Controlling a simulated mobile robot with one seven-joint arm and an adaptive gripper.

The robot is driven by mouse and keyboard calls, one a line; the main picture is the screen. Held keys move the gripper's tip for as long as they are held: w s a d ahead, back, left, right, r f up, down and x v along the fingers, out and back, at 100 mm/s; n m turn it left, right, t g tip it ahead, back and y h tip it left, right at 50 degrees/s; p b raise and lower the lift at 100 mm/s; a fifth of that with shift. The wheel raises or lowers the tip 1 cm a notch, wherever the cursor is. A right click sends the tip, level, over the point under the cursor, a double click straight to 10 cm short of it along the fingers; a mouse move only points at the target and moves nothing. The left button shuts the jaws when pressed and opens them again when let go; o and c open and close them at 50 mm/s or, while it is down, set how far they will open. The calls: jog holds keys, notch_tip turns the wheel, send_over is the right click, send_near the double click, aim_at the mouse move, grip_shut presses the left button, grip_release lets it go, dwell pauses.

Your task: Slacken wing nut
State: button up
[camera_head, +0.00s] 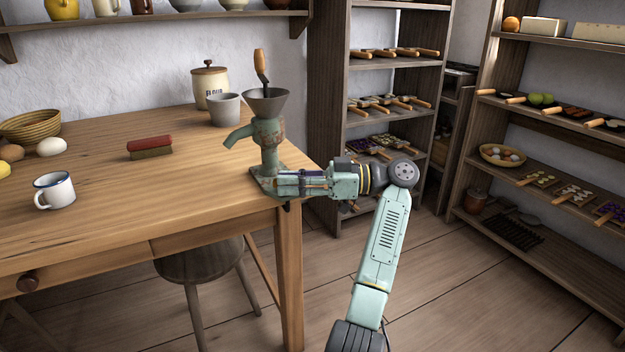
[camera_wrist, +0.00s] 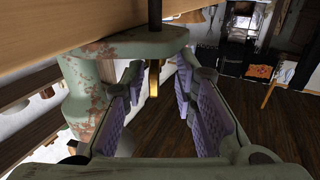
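A green, rust-worn hand grinder (camera_head: 268,142) with a grey funnel and a wooden-handled stick is fixed at the table's right corner. In the wrist view its worn green clamp (camera_wrist: 140,45) reaches around the table edge. A small brass piece (camera_wrist: 154,82), seemingly the wing nut, shows below the clamp's arm, between my finger pads. In the head view my gripper (camera_head: 284,183) is level at the grinder's base, and the wing nut is hidden there.
Loaded shelves (camera_head: 395,62) stand behind my arm. The floor at front right is clear.

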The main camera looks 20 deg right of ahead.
jog(key=v, duration=1.1)
jog(key=shift+s, duration=0.1)
